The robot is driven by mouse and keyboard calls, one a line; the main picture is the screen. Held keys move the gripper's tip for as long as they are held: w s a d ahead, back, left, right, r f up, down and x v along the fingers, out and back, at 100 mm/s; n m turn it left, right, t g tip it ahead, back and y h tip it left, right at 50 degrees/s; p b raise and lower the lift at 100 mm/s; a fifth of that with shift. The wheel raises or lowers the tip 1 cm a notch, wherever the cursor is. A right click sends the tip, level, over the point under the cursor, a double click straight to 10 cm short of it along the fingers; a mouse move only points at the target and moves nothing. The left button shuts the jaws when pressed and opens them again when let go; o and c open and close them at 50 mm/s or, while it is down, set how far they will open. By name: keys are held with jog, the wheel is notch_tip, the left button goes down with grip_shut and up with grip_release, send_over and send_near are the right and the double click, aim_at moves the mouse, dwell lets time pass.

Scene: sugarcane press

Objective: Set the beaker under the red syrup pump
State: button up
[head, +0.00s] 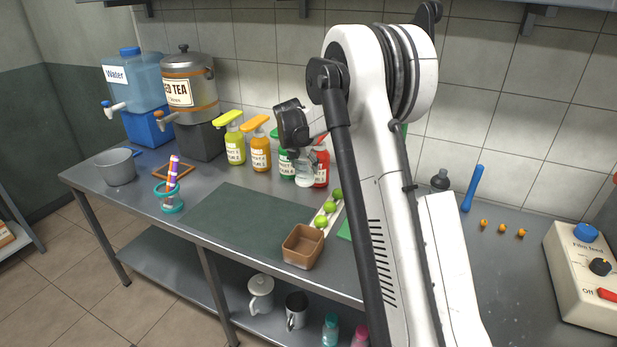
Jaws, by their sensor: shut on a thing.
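The beaker (304,176) is a small clear vessel, held roughly upright in front of the syrup bottles at the back of the counter. My gripper (301,157) is shut on it from above; the fingertips are small and partly hidden. The red syrup bottle (322,168) stands just right of the beaker, which overlaps its left edge in this view. I cannot tell whether the beaker touches the counter.
Green (286,166), orange (260,153) and yellow (235,146) syrup bottles stand left of the beaker. Limes (330,207) lie in a narrow tray in front. A brown square container (303,247) sits at the front edge. The dark green mat (235,222) is bare.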

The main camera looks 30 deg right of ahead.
aim_at(308, 178)
jog(key=shift+w+d+f, duration=0.15)
jog(key=shift+d+f, duration=0.5)
jog(key=shift+d, duration=0.15)
jog(key=shift+f, duration=1.85)
jog(key=shift+f+b, duration=0.35)
jog(key=shift+b, duration=0.05)
jog(key=shift+f, duration=0.25)
jog(key=o, duration=1.2)
jog(key=shift+c, duration=0.2)
